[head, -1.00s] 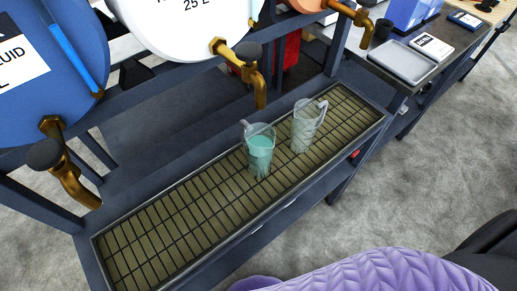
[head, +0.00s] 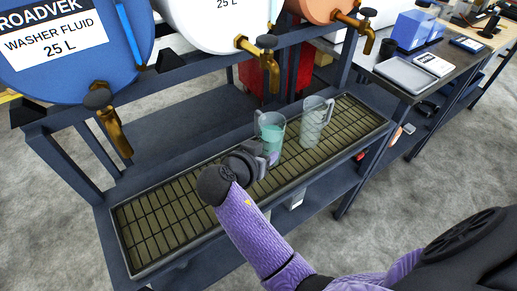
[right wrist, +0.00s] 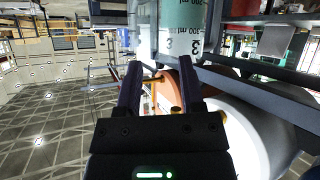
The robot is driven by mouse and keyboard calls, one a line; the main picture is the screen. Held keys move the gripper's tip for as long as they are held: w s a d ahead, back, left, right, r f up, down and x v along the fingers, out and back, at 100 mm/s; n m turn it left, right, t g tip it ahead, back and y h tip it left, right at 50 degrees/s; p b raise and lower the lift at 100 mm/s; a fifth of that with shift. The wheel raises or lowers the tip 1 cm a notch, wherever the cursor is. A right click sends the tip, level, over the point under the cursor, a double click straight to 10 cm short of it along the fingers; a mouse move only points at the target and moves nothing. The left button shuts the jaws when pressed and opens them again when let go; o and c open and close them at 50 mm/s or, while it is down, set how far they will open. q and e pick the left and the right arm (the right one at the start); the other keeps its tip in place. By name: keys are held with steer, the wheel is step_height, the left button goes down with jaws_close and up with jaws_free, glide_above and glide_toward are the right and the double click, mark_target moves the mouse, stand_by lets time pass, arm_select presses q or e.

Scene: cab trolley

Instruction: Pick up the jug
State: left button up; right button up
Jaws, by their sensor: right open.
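Two clear jugs stand upright on the drip grate. One jug (head: 271,130) holds teal liquid, and the other jug (head: 312,124), to its right, looks empty. My right gripper (head: 268,160) is in front of the teal jug, low on its near side, and partly covers it. In the right wrist view the two fingers (right wrist: 160,80) are spread apart with nothing between them. The teal jug (right wrist: 184,30), with its "300 ml" markings, shows beyond the fingertips at the top. I cannot tell whether a finger touches it. My left gripper is out of view.
The long grate tray (head: 165,225) has free room to the left. Brass taps (head: 268,62) of a blue drum (head: 75,60), a white drum (head: 205,20) and an orange drum overhang its back. A bench with a grey tray (head: 404,74) stands at the right.

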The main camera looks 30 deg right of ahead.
steer(key=m+h, duration=0.2)
glide_toward(283, 127)
steer(key=shift+y, duration=0.3)
steer(key=b+x, duration=0.1)
steer(key=x, duration=0.8)
steer(key=shift+w+d+r+b, duration=0.1)
steer(key=shift+w+d+b, duration=0.05)
steer(key=shift+d+b, duration=0.25)
steer(key=shift+a, duration=0.1)
jaws_close()
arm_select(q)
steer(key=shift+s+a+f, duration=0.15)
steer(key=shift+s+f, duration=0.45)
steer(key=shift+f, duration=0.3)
